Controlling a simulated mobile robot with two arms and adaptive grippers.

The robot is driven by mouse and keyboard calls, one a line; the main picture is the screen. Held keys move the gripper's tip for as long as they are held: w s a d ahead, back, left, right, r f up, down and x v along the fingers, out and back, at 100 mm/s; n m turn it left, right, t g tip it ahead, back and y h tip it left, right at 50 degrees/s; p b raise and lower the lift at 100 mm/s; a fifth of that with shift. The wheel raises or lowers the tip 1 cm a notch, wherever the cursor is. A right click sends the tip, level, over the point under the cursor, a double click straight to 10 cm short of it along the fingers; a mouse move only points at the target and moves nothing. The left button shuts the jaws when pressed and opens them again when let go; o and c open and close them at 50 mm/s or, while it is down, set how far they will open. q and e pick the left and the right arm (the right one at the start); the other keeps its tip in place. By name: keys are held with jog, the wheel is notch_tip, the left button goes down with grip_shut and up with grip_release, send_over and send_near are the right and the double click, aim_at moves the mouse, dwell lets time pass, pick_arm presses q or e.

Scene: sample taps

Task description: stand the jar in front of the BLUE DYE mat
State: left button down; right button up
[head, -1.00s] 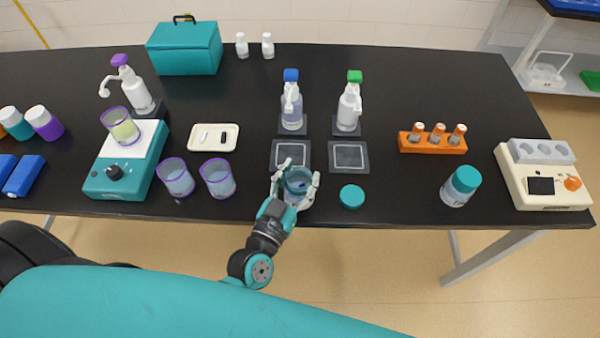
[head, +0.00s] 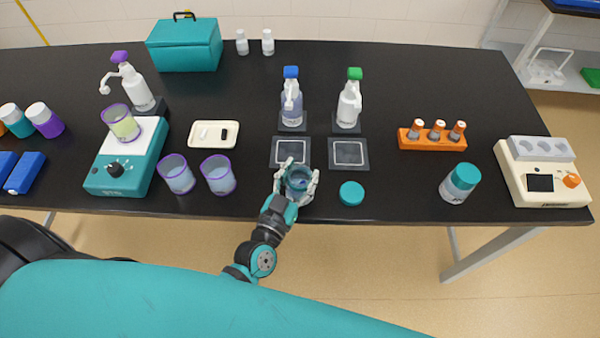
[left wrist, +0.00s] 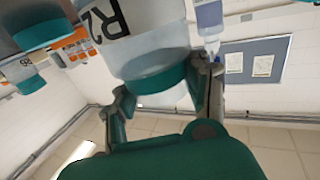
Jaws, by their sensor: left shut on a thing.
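My left gripper (head: 297,182) is shut around an open clear jar (head: 298,178) with a teal rim and bluish inside. The jar is roughly upright at the near edge of the left dark mat (head: 277,152), which has a white square outline and lies in front of the blue-topped pump bottle (head: 291,100). I cannot tell whether the jar touches the table. In the left wrist view the jar (left wrist: 140,45) fills the space between the fingers, with "R2" on its label. No words are readable on the mat. My right gripper is not in view.
A second mat (head: 348,153) lies to the right, before a green-topped bottle (head: 349,105). A teal lid (head: 351,193) lies right of the jar. Purple-rimmed cups (head: 219,178) stand to its left. The table's front edge is close. A teal-lidded jar (head: 459,184) stands farther right.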

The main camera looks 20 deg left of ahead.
pick_arm(q)
jog(key=c, duration=0.7)
grip_release()
jog(key=shift+o, duration=0.5)
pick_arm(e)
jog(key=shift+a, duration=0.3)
pick_arm(q)
jog(key=shift+r, duration=0.1)
jog(key=shift+s, duration=0.25)
jog(key=s+a+b, duration=0.1)
jog(key=s+b, duration=0.1)
jog(key=s, duration=0.9)
jog(key=shift+s+a, duration=0.2)
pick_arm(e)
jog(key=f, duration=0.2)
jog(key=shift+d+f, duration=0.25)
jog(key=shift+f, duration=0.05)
